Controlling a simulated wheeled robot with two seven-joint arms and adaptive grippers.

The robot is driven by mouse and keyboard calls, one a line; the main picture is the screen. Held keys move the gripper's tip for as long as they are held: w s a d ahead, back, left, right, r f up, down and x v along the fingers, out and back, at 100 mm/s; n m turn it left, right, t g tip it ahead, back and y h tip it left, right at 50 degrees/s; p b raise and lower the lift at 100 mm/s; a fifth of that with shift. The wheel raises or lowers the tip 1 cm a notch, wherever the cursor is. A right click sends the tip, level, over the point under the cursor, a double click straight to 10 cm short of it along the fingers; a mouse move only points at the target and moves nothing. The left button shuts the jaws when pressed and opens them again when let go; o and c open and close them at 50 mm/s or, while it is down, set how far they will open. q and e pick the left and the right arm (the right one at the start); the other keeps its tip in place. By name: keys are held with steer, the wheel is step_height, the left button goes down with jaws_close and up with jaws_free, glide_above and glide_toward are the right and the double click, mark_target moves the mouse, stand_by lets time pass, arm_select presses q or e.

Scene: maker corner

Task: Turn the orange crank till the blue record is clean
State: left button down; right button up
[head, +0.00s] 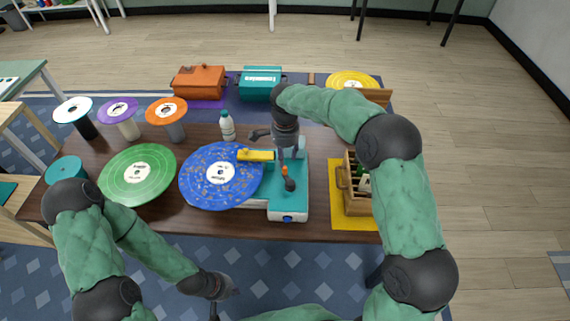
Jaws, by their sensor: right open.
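The blue record (214,183) lies flat on the cleaning machine at the middle of the table, its surface covered with brownish specks. A yellow arm (256,155) reaches over its upper right edge. The white and teal machine body (289,203) is to its right. A small orange part of the crank (285,171) shows on the machine, with a dark knob-like end below it. My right gripper (284,152) is open above the machine, close to the crank; whether it touches is unclear. My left gripper (224,295) is in front of the table, away from the record; its fingers are unclear.
A green record (138,174) lies left of the blue one. White, purple and orange discs on stands, and a white bottle (227,126), are behind. Orange (198,82) and teal (261,84) cases stand at the back. A wooden crate (352,199) is right of the machine.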

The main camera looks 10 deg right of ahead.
step_height(320, 180, up, 5)
steer(key=shift+f, duration=0.15)
stand_by(1.2)
